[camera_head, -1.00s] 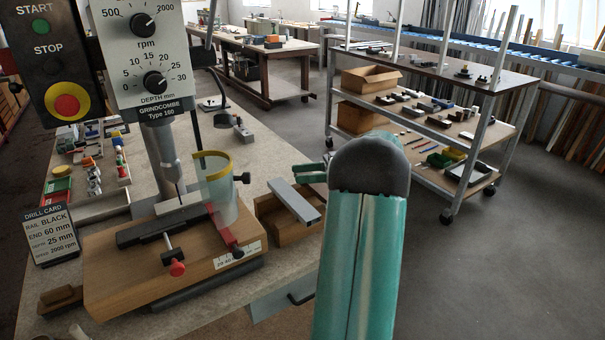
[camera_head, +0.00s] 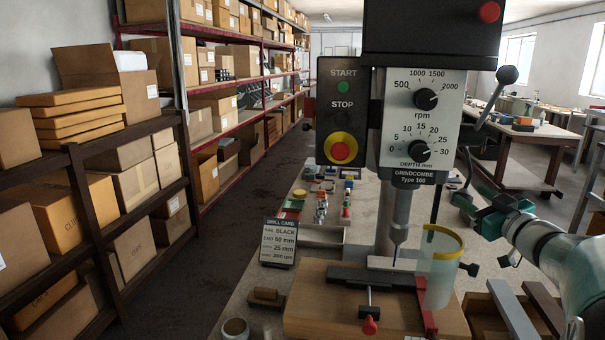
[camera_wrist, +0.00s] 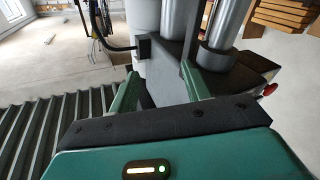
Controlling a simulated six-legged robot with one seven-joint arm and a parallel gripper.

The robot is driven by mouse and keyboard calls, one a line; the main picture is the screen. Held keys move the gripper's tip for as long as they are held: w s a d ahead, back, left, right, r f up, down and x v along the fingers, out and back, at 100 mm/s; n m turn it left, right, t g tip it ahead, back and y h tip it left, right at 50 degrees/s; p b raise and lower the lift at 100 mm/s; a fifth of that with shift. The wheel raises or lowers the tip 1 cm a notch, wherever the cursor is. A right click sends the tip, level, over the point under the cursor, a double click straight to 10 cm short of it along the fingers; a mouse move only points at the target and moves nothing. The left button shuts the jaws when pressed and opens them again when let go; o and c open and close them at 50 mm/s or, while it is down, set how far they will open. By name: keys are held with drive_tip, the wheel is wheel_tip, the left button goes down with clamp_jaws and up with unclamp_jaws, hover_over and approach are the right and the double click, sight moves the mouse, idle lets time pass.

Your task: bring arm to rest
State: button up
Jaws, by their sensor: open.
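My arm (camera_head: 575,270) enters at the right edge of the head view, beside the drill press. My gripper (camera_head: 478,206) is teal and dark, raised above the bench to the right of the press's clear guard. In the wrist view my gripper (camera_wrist: 160,88) has its two green fingers apart and nothing held between them. Grey machine columns (camera_wrist: 178,40) stand beyond the fingers; I cannot tell how close they are.
The drill press (camera_head: 412,130) stands on the bench with its clear guard (camera_head: 440,275). A light bar (camera_head: 512,312) and a darker bar (camera_head: 543,306) lie at a wooden box. A drill card (camera_head: 278,243) stands left. Loaded shelves (camera_head: 85,170) line the left; the floor aisle (camera_head: 215,240) is clear.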

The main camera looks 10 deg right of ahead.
drive_tip(key=s+a+m+g+h, duration=0.35)
drive_tip(key=a+m+h, duration=0.3)
drive_tip(key=a, duration=0.35)
drive_tip(key=s+a+f+n+g+y, duration=0.1)
drive_tip(key=s+a+f+g, duration=0.3)
drive_tip(key=s+a+f, duration=0.4)
drive_tip(key=s+a+f+n+g+y, duration=0.1)
drive_tip(key=s+a+f+g+y, duration=0.2)
drive_tip(key=s+a, duration=0.9)
wheel_tip(320, 180, down, 5)
drive_tip(key=s+g, duration=0.2)
drive_tip(key=shift+s+a+r, duration=0.15)
drive_tip(key=shift+s+a, duration=0.2)
